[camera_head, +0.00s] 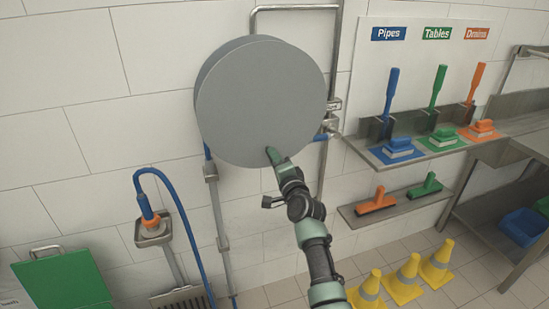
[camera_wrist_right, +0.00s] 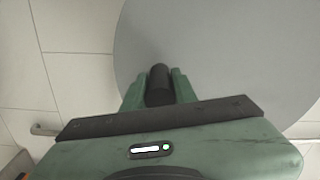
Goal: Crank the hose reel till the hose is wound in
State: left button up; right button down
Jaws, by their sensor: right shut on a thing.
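The hose reel (camera_head: 262,98) is a large round grey drum on the tiled wall. It also fills the upper right of the right wrist view (camera_wrist_right: 225,50). My right gripper (camera_head: 272,155) is at the lower edge of the drum's face. In the right wrist view, its two green fingers (camera_wrist_right: 159,88) are shut on a dark cylindrical crank handle (camera_wrist_right: 158,82). The blue hose (camera_head: 187,222) hangs below the drum in a loop, with its orange nozzle end (camera_head: 147,212) at a small wall holder. My left gripper is not in view.
A shelf with blue, green and orange brushes (camera_head: 442,137) is on the right wall. A lower shelf (camera_head: 395,208) holds two more brushes. Yellow cones (camera_head: 402,278) stand on the floor. A green bin lid (camera_head: 62,281) is at the lower left.

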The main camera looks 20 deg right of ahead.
jog(key=shift+a+f+m, duration=0.1)
jog(key=shift+a+m, duration=0.15)
jog(key=shift+m, duration=0.05)
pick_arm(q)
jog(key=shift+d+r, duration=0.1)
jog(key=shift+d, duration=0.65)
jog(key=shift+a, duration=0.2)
pick_arm(e)
jog(key=c, duration=1.1)
grip_release()
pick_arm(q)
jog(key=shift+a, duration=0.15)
